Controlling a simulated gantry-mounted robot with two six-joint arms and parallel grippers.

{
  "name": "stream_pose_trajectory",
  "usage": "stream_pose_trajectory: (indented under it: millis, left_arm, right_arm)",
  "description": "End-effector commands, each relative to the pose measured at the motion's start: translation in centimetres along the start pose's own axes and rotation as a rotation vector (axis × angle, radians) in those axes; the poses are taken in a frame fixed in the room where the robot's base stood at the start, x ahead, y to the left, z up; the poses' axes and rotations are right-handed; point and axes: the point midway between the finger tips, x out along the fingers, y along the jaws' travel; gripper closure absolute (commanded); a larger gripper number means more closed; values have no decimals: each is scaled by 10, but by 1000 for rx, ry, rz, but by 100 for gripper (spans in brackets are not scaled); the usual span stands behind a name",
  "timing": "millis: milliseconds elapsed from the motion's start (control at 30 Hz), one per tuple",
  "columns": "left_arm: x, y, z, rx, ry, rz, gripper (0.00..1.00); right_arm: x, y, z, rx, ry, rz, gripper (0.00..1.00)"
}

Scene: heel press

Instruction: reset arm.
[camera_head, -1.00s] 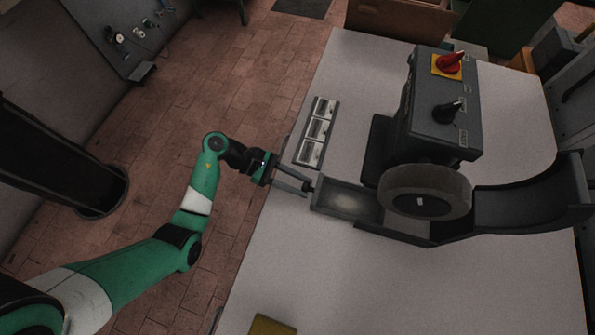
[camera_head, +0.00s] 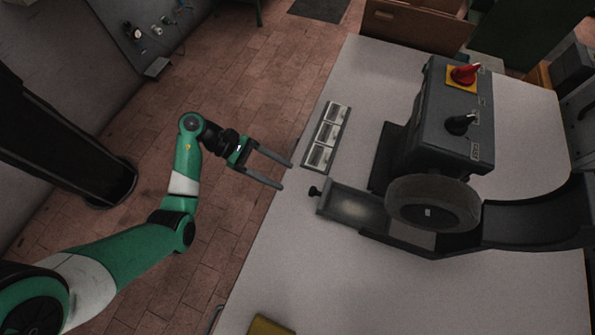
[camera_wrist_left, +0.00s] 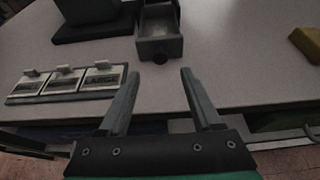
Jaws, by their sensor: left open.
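My left gripper (camera_head: 287,175) is open and empty, near the left edge of the white table (camera_head: 300,265). Its two fingers also show in the left wrist view (camera_wrist_left: 158,80), with a gap between them. The heel press (camera_head: 435,130) stands on the table, with a dark wheel and a tray-like drawer (camera_head: 352,207) at its left end. A small black knob (camera_head: 314,191) sits on the drawer's end, apart from my fingers. In the left wrist view the drawer (camera_wrist_left: 158,20) lies beyond my fingertips. My right gripper is in neither view.
A panel with several labelled switches (camera_head: 326,135) lies on the table beside the press. A red knob (camera_head: 465,74) and a black knob (camera_head: 459,123) are on the press. A yellow block (camera_head: 268,326) is at the front edge. Brick floor (camera_head: 240,80) is open left of the table.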

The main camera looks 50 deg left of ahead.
Motion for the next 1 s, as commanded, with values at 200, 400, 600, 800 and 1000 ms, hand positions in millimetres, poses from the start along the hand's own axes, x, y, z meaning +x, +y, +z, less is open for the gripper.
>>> stream_pose_trajectory:
  millis: [200,400,600,800,1000]
  left_arm:
    - [-28,0,0,-1,0,0,34]
    - [-30,0,0,-1,-1,-1,34]
    - [-29,0,0,-1,-1,-1,34]
    - [-28,0,0,0,-1,-3,34]
    - [19,-3,44,140,17,-141,34]
  right_arm:
    - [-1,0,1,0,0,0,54]
    - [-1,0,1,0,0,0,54]
    - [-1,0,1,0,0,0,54]
    - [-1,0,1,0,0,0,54]
    - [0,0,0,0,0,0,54]
